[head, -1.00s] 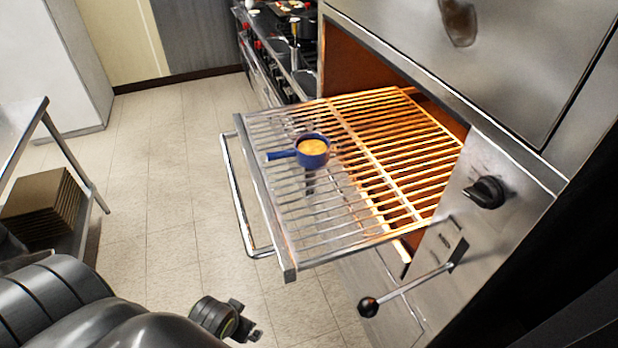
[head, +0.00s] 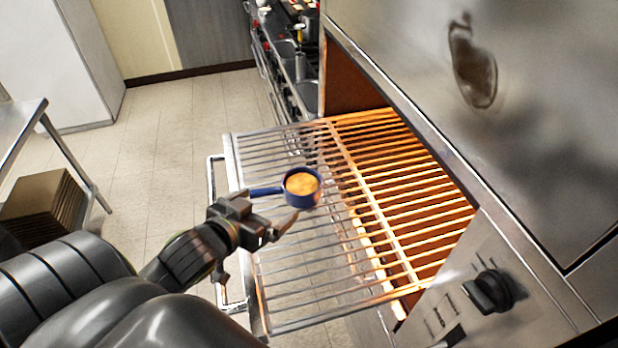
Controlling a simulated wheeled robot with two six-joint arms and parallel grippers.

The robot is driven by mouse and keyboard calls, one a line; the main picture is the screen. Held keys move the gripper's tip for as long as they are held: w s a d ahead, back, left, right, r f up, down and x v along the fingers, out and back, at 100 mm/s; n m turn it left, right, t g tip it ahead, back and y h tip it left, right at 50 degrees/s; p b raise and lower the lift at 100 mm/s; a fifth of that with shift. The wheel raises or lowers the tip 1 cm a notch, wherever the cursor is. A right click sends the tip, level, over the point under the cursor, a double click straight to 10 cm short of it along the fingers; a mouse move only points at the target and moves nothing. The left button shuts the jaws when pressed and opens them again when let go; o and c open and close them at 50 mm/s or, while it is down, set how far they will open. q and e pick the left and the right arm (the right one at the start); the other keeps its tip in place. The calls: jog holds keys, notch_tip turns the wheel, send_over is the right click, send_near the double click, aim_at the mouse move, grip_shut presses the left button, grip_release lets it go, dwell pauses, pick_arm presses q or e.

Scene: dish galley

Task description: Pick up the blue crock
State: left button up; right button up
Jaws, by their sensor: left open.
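The blue crock (head: 302,199) is a small round pot with a yellow-orange filling and a blue handle pointing left. It stands upright on the wire rack (head: 287,318), which is pulled out of the oven. My left gripper (head: 283,222) is open, just in front and to the left of the crock, near its handle. My right gripper is not in view.
The oven's glowing opening is to the right of the crock, below a steel front panel (head: 400,70). A black knob (head: 488,291) is at lower right. The rack's front handle (head: 214,185) is on the left. A stove (head: 285,75) is behind.

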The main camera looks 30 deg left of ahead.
aim_at(291, 194)
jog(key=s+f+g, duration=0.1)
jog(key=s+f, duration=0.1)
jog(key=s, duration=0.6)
pick_arm(q)
jog(key=x, duration=0.9)
jog(key=shift+w+f, duration=0.2)
jog(key=shift+w, duration=0.1)
jog(key=shift+w+a+f, duration=0.1)
jog(key=shift+w+f, duration=0.15)
jog(key=shift+w, duration=0.3)
jog(key=shift+w+f+p, duration=0.1)
jog(key=shift+w+p, duration=0.3)
jog(key=shift+p, duration=0.05)
jog(key=p+x, duration=0.1)
jog(key=x, duration=0.1)
jog(key=shift+w+f, duration=0.25)
jog(key=shift+w, duration=0.1)
jog(key=shift+w+f, duration=0.25)
jog(key=shift+w, duration=0.2)
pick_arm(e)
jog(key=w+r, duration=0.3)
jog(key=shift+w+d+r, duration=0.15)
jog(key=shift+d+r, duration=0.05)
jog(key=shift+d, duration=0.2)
pick_arm(q)
jog(key=shift+c, duration=0.3)
